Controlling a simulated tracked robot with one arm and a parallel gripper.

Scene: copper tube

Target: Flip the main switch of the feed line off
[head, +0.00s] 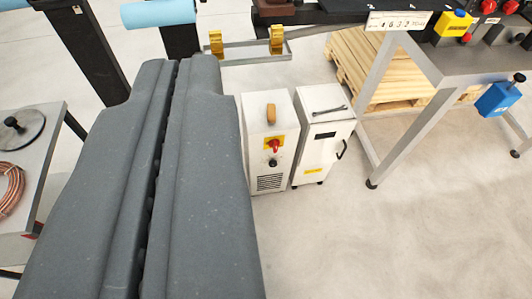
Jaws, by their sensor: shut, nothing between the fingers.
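A white cabinet (254,165) stands on the floor right of my gripper. Its front carries a red rotary switch (274,146) on a yellow plate, which looks like a main switch; its exact position is too small to read. A black knob (273,162) and a vent grille sit below it. My gripper (190,62) fills the left middle of the head view, its two long grey fingers shut together with nothing between them. The fingertips point to the far side, up and left of the cabinet in the picture, and appear apart from it.
A second white cabinet (325,148) with a wrench (328,111) on top stands close on the right. A metal-legged bench (455,65) and wooden pallet (365,70) are beyond. A table with a copper coil (10,190) is left. Floor in front right is clear.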

